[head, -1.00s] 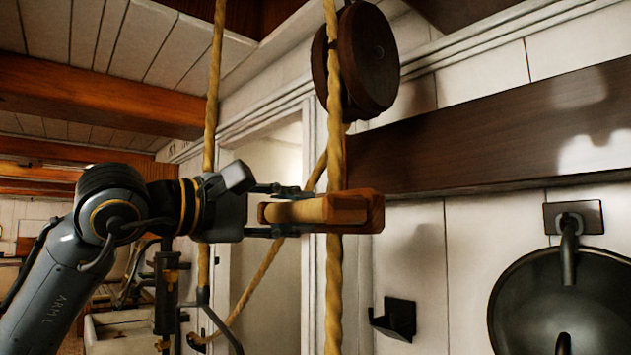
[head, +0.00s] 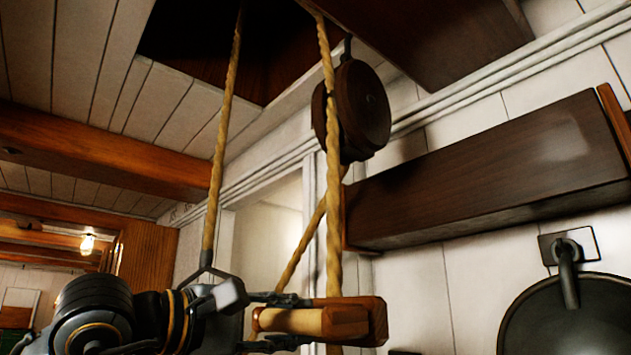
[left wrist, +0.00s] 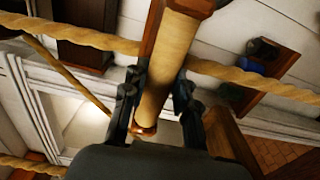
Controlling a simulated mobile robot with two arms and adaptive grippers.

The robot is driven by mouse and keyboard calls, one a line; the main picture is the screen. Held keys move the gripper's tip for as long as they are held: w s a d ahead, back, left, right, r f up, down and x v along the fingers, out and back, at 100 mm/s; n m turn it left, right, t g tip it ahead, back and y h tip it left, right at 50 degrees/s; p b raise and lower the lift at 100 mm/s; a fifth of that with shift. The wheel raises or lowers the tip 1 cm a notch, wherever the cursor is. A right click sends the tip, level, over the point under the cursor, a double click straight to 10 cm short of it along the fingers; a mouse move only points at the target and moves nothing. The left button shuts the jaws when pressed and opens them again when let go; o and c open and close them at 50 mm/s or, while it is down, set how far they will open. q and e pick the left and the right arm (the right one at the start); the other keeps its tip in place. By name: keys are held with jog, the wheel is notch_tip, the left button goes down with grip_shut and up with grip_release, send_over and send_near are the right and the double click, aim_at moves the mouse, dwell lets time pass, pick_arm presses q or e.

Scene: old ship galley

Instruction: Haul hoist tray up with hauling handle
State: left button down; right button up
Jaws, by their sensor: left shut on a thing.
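The hauling handle (head: 345,322) is a light wooden grip with darker wooden ends on the thick hauling rope (head: 333,200). My left gripper (head: 290,321) is shut around its light grip, below the pulley. In the left wrist view the handle (left wrist: 166,62) lies between the two fingers (left wrist: 155,98), with the rope running out to both sides. The hoist tray itself does not show. A grey forked metal hanger (head: 207,268), which seems to belong to it, hangs on the left rope (head: 222,140), partly hidden behind my left gripper. My right gripper is out of view.
A dark wooden pulley (head: 355,108) hangs above the handle. A dark hatch opening (head: 200,50) is in the ceiling over the left rope. A wooden wall shelf (head: 480,170) and a hanging black pan (head: 575,318) are at the right.

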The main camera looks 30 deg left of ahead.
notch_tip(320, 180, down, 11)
jog(key=b, duration=1)
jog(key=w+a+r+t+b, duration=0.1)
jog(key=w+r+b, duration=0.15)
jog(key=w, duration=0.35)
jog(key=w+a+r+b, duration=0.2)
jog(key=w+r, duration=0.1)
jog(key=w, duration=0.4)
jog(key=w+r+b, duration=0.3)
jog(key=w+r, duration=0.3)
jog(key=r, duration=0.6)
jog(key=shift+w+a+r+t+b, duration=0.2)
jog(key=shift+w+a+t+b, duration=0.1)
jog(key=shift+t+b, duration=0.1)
